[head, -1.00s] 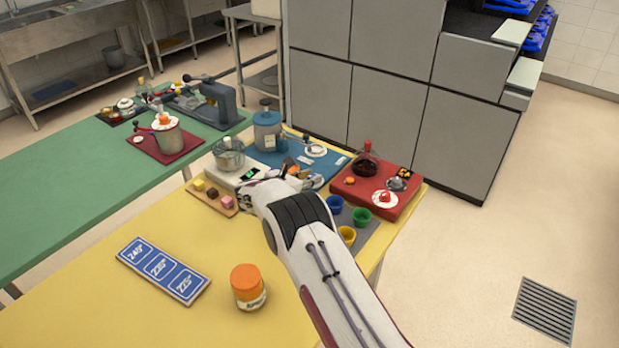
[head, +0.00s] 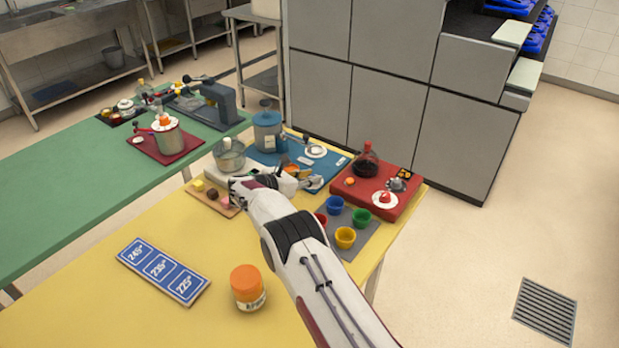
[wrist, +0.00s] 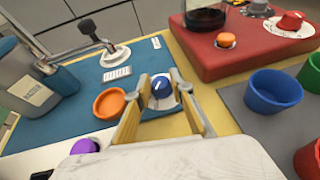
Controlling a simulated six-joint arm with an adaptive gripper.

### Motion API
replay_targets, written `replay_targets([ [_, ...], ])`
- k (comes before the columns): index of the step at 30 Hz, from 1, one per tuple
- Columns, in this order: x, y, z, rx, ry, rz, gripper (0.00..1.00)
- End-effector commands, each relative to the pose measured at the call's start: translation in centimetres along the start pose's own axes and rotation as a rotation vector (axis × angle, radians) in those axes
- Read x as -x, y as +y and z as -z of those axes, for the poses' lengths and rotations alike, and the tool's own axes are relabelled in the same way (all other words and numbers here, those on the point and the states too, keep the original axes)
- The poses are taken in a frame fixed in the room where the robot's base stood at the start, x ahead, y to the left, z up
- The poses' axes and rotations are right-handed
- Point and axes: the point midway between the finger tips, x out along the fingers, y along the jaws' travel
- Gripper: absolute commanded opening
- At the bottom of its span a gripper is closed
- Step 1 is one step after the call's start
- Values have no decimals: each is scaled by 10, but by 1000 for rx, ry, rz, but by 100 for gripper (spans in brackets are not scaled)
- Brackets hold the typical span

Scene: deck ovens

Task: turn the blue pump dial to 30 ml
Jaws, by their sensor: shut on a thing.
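The blue dial (wrist: 162,89) shows in the wrist view, with a white mark on its top and a pale plate partly visible around it. The numbers on its scale are too small to read. My gripper (wrist: 160,78) is shut on the dial, one finger on each side. In the head view my gripper (head: 294,181) is low over the blue board (head: 268,159), and the dial cannot be made out there. A grey-blue tank (head: 267,131) stands on that board; its label shows in the wrist view.
An orange dish (wrist: 109,103) lies left of my fingers, with a purple knob (wrist: 84,145) nearer. A black-handled lever (wrist: 90,30) stands behind. Right are a red board (head: 345,193) with a flask (head: 367,160), and coloured cups (head: 345,238) on a grey mat.

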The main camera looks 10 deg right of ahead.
Motion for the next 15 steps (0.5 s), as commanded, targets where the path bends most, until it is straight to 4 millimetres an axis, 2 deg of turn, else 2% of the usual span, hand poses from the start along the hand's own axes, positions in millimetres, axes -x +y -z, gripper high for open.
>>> replay_targets([
  [3,3,2,2,1,2,-3,1],
  [4,3,2,2,1,2,-3,25],
  [6,3,2,2,1,2,-2,39],
  [15,2,0,2,1,2,0,39],
])
